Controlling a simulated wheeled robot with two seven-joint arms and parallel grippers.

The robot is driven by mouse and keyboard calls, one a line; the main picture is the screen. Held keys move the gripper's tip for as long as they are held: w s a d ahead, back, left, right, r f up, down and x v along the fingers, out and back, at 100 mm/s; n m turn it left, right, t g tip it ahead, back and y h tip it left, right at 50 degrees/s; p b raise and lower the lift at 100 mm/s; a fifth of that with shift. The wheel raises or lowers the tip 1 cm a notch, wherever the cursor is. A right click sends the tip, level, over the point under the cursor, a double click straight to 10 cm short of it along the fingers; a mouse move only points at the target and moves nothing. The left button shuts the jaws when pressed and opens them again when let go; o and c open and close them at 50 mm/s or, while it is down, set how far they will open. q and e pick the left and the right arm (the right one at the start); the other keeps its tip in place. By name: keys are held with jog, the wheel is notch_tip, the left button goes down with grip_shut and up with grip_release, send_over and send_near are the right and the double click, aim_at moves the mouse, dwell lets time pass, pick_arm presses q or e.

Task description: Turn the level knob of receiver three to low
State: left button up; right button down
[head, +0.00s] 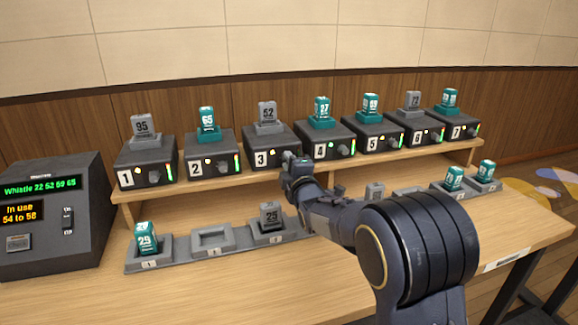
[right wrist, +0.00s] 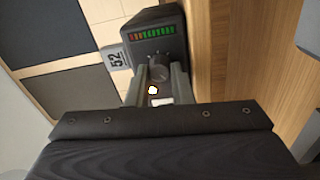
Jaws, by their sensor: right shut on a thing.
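Receiver three (head: 262,158) is a dark box marked 3 on the wooden shelf, with a grey pack numbered 52 (head: 267,115) on top. In the head view my right gripper (head: 289,160) is at its front right side and hides its knob and meter. In the right wrist view the round dark level knob (right wrist: 158,69) sits between the two fingers, and my right gripper (right wrist: 159,76) is shut on it. The receiver's meter (right wrist: 153,33) shows red and green bars beside the knob. I cannot tell which way the knob points. My left gripper is not in view.
Receivers two (head: 211,155) and four (head: 325,140) stand close on either side along the shelf (head: 200,184). Below, a row of trays (head: 212,240) holds several packs. A dark console (head: 50,215) with lit text stands at the left. The front table is clear.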

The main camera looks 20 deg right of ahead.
jog(key=shift+f+n, duration=0.2)
jog(key=shift+n, duration=0.4)
jog(key=c, duration=1.3)
grip_release()
jog(key=shift+r, duration=0.1)
jog(key=s, duration=0.8)
jog(key=shift+d+f, duration=0.2)
jog(key=shift+w, duration=0.1)
